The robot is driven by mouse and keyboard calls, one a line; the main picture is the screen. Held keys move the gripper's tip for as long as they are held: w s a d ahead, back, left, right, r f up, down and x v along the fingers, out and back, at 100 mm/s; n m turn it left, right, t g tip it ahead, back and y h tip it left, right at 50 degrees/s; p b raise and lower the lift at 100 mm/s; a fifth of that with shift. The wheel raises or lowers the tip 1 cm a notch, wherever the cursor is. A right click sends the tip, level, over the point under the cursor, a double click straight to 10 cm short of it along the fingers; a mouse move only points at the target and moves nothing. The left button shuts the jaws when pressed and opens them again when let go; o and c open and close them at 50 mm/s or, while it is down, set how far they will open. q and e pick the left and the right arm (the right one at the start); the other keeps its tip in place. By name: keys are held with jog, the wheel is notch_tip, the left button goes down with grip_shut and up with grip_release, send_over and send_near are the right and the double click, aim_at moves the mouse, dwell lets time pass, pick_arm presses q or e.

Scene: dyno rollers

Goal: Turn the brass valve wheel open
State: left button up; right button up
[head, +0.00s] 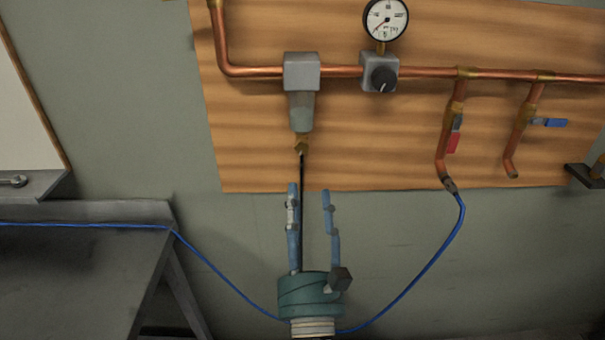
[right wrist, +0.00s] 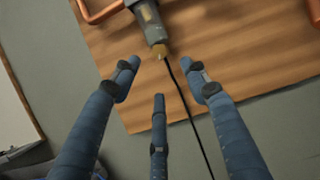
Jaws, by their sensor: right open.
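I cannot make out a clear brass valve wheel. A small brass fitting (head: 302,145) sits at the bottom of the grey filter body (head: 302,110), with a thin black line hanging from it. The fitting also shows in the right wrist view (right wrist: 160,51). My right gripper (head: 309,190) is open and empty, its blue fingers pointing up below the fitting and apart from it. In the right wrist view its fingers (right wrist: 160,76) are spread, with the black line passing near the right finger. My left gripper is not in view.
Copper pipe (head: 430,72) runs along the wooden board (head: 260,150), with a gauge (head: 386,18), a black knob (head: 384,79), a red lever (head: 453,143) and a blue lever (head: 550,122). A blue hose (head: 415,270) loops below. A grey bench (head: 80,270) stands left.

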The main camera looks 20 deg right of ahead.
aim_at(302, 150)
jog(key=p+x, duration=0.4)
jog(key=x, duration=0.5)
jog(key=shift+w+d+r, duration=0.1)
jog(key=shift+w+r, duration=0.05)
jog(key=shift+w, duration=0.1)
jog(key=shift+w+d+r, duration=0.1)
jog(key=shift+w, duration=0.35)
